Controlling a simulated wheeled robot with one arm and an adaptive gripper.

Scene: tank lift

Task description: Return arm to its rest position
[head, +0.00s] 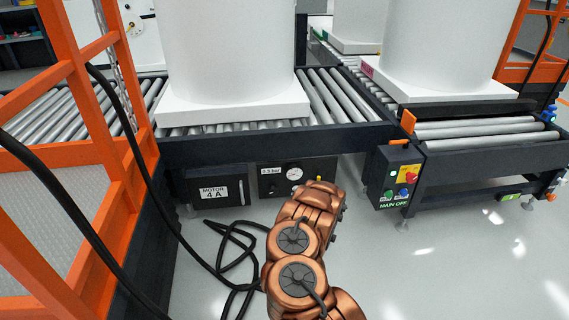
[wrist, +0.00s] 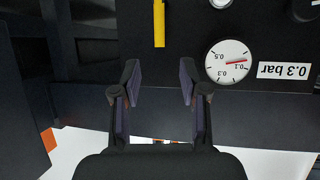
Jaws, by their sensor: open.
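My arm (head: 297,278), copper-coloured, reaches forward from the bottom of the head view toward the dark panel under the left conveyor. My gripper fingers are hidden behind the arm there. In the wrist view my gripper (wrist: 159,88) is open, with nothing between its two dark fingers. A dark panel fills the view beyond them. A yellow bar (wrist: 159,22) on that panel lies just past the gap between the fingertips, apart from them. A round white gauge (wrist: 228,62) with a red needle is to the right of the fingers, beside an upside-down "0.3 bar" label (wrist: 284,71).
An orange frame (head: 115,190) with black cables stands close at left. The conveyor (head: 262,142) carries a large white tank (head: 232,45). A control box (head: 395,176) marked "MAIN OFF" stands right of my arm. Loose cable (head: 225,262) lies on the floor; floor at right is clear.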

